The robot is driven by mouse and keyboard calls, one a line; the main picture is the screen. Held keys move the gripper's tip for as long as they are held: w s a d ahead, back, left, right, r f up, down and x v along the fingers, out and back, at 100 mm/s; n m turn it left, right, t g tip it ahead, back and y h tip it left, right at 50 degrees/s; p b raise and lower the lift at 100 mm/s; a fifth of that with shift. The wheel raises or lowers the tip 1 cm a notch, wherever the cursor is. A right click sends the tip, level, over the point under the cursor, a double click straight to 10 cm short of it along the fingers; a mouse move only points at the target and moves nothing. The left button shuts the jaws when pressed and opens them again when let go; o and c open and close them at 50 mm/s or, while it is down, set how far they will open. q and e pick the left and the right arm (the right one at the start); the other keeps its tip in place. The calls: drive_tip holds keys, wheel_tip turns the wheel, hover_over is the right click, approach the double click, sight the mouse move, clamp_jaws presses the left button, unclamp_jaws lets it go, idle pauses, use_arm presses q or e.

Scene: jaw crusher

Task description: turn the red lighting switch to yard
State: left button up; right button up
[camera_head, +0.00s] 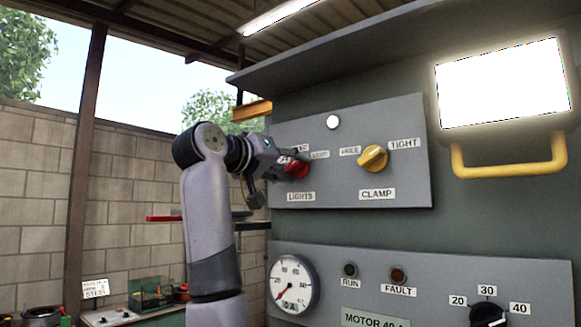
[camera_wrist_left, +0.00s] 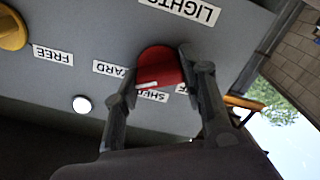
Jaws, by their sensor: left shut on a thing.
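The red lighting switch (camera_head: 297,169) is a knob on the upper grey panel (camera_head: 340,185), above the "LIGHTS" label. I cannot tell exactly which label the mark points at. My left gripper (camera_head: 280,174) is at the knob, its fingers on either side and shut on it. A third label is mostly hidden behind a finger. My right gripper is not in view.
A yellow clamp knob (camera_head: 373,158) sits to the right on the same panel, with a white round lamp (camera_head: 333,121) above. A bright work light with a yellow handle (camera_head: 510,167) is further right. A lower panel holds a gauge (camera_head: 293,285) and a black dial (camera_head: 487,314).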

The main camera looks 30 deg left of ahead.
use_arm(q)
drive_tip(key=shift+w+f, duration=0.1)
drive_tip(key=shift+f, duration=0.15)
drive_tip(key=o, duration=0.8)
drive_tip(key=shift+c, duration=0.2)
drive_tip(key=o, duration=0.4)
drive_tip(key=shift+r, duration=0.2)
drive_tip(key=shift+s, duration=0.2)
drive_tip(key=s, duration=1.1)
drive_tip(key=shift+s+a, duration=0.35)
drive_tip(key=shift+a, duration=0.1)
